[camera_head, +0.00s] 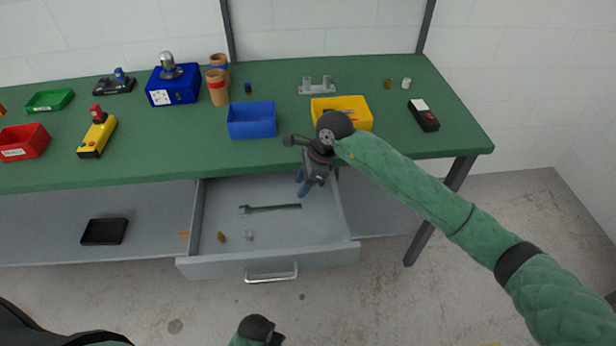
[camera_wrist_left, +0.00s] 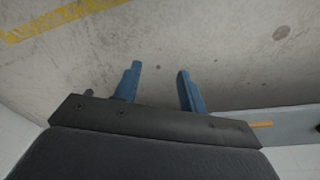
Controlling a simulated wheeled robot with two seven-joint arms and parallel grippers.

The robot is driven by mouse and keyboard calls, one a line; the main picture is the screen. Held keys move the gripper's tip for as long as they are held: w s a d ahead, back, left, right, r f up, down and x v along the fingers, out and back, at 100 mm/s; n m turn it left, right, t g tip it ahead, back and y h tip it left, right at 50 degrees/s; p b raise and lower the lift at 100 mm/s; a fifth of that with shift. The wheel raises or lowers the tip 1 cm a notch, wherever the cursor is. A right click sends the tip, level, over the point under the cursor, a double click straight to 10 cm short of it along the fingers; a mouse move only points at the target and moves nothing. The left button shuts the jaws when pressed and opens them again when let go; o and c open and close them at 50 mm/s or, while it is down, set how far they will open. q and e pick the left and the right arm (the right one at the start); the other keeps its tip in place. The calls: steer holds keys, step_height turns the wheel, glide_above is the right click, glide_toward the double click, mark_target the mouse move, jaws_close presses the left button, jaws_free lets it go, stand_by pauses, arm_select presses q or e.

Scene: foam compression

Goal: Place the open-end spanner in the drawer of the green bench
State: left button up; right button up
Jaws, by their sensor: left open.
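The dark green open-end spanner (camera_head: 270,208) lies flat on the floor of the open drawer (camera_head: 222,264) under the green bench (camera_head: 180,150). My right gripper (camera_head: 303,190) points down into the drawer's right part, its blue fingers close to the spanner's right end. The fingers overlap in this view, so I cannot tell their gap or whether they touch the spanner. My left gripper (camera_wrist_left: 158,72) is open and empty over the concrete floor in the left wrist view. In the head view only a part of my left arm shows at the bottom edge.
Small brown and pale pieces lie in the drawer near its front. A black tray (camera_head: 104,231) sits on the shelf to the left. A blue bin (camera_head: 252,121), a yellow bin (camera_head: 342,106) and other tools stand on the bench top above.

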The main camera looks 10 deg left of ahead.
arm_select(q)
steer(key=shift+w+d+r+b, duration=0.1)
steer(key=shift+w+r+b, duration=0.1)
steer(key=shift+r, duration=0.95)
steer(key=shift+w+d+r+b, duration=0.1)
steer(key=shift+r+b, duration=0.05)
steer(key=shift+r, duration=0.95)
arm_select(e)
steer(key=shift+v, duration=1.85)
